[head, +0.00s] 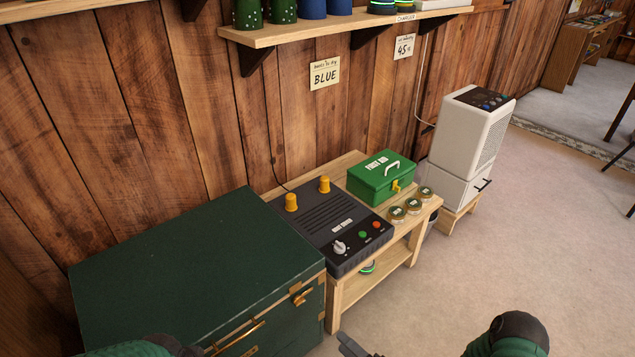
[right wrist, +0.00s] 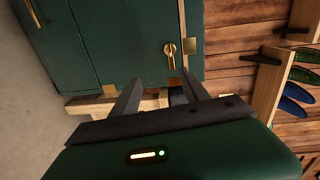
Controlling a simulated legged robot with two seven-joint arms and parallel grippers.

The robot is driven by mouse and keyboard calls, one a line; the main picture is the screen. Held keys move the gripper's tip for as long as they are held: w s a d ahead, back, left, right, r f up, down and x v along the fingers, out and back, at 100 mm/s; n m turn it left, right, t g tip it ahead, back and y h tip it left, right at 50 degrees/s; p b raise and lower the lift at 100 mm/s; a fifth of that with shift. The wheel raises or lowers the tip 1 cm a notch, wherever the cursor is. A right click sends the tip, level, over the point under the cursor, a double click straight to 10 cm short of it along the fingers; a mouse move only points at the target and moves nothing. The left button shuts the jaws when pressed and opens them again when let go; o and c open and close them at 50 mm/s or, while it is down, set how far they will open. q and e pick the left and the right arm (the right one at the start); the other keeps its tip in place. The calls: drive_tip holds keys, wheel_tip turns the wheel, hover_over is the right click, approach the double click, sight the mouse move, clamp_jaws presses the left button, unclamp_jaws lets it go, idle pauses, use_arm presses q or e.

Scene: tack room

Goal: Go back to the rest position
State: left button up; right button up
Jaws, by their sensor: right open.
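My right gripper (head: 350,343) just enters the bottom edge of the head view, in front of the wooden bench (head: 372,287). In the right wrist view its two dark fingers (right wrist: 162,88) stand apart with nothing held between them. The dark green chest (head: 200,265) is beyond the fingers; its brass latch (right wrist: 170,48) shows there too. Of my left arm, only a green and black part shows at the bottom left of the head view, over the chest's front edge. The left gripper's fingers are not seen.
A black boot dryer (head: 335,225), a green first aid box (head: 382,177) and small round tins (head: 413,205) are on the bench. A white appliance (head: 470,135) stands beyond. A shelf (head: 300,32) is on the plank wall. Open floor (head: 540,230) lies to the right.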

drive_tip(key=d+r+n+g+h, duration=0.6)
drive_tip(key=d+n+g+h, duration=0.1)
drive_tip(key=d+n+h, duration=0.25)
drive_tip(key=s+a+r+g, duration=0.1)
drive_tip(key=s+r+g, duration=0.3)
drive_tip(key=s+r, duration=0.75)
drive_tip(key=w+a+p+v, duration=0.1)
drive_tip(key=w+p+v, duration=0.2)
drive_tip(key=p+v, duration=1.1)
drive_tip(key=w+r+p+v, duration=0.1)
drive_tip(key=w+p+v, duration=0.2)
drive_tip(key=p+v, duration=1.2)
drive_tip(key=shift+a+r+h+p, duration=0.35)
drive_tip(key=shift+r+p, duration=0.05)
drive_tip(key=shift+p, duration=0.7)
drive_tip(key=shift+s, duration=0.1)
drive_tip(key=shift+c, duration=0.4)
